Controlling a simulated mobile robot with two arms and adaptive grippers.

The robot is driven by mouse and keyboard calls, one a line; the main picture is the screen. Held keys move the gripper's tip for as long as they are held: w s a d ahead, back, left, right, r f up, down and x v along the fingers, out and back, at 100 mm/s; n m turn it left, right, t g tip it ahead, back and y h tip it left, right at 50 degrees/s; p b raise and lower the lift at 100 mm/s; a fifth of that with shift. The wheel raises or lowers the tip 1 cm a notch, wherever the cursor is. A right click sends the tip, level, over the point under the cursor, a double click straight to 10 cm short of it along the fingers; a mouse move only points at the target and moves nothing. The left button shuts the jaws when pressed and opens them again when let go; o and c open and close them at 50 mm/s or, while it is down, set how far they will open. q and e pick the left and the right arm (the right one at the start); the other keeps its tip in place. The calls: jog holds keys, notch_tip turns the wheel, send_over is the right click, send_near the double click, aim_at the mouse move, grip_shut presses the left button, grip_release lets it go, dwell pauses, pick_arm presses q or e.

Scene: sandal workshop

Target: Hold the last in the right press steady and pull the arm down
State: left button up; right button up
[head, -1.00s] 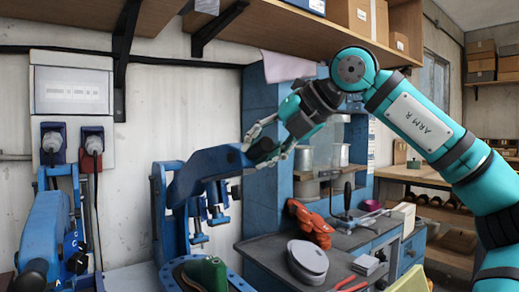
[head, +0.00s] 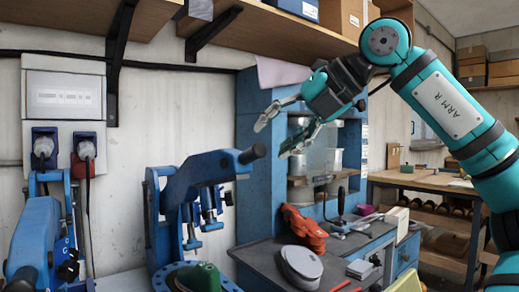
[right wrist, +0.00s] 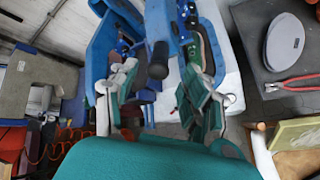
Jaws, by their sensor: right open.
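The right press (head: 165,215) is blue, with its arm (head: 205,170) raised and ending in a dark round handle (head: 255,152). A green last (head: 200,277) sits low in this press, cut off by the bottom edge of the head view. My right gripper (head: 272,138) is open and empty, its fingers just above and right of the handle. In the right wrist view the handle (right wrist: 158,62) shows between the spread fingers, apart from both. The last is hard to make out there. My left gripper is not in view.
Another blue press (head: 38,240) stands at the far left. A grey bench (head: 262,262) at right holds an orange tool (head: 304,228), a grey oval pad (head: 300,265) and red-handled pliers (head: 342,286). A wooden shelf (head: 285,28) hangs above.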

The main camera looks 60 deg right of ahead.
jog(key=v, duration=0.5)
jog(key=shift+s, duration=0.15)
dwell(0.4)
